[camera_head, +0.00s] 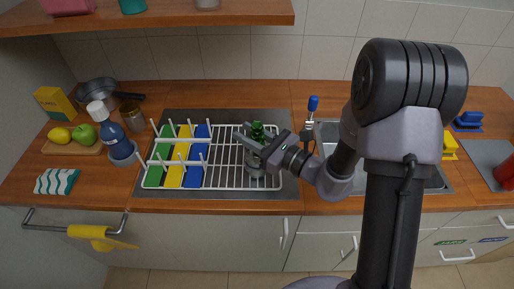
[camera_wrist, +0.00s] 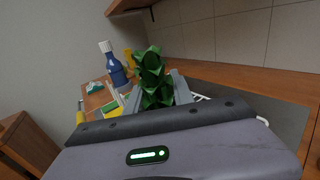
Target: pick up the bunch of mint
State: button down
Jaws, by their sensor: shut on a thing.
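The bunch of mint (camera_head: 257,130) is dark green and leafy. In the head view it shows just above my gripper (camera_head: 251,143), over the right part of the white wire dish rack (camera_head: 222,184). In the wrist view the mint (camera_wrist: 152,72) stands up between the two grey fingers of my gripper (camera_wrist: 157,98). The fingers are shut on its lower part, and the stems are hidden.
A blue bottle (camera_head: 112,135), which also shows in the wrist view (camera_wrist: 116,72), stands left. The sink (camera_head: 328,133) is right of the rack. A wooden shelf (camera_head: 180,14) hangs above.

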jog(key=shift+r, duration=0.1)
notch_tip(320, 180, up, 10)
jog(key=p, duration=0.5)
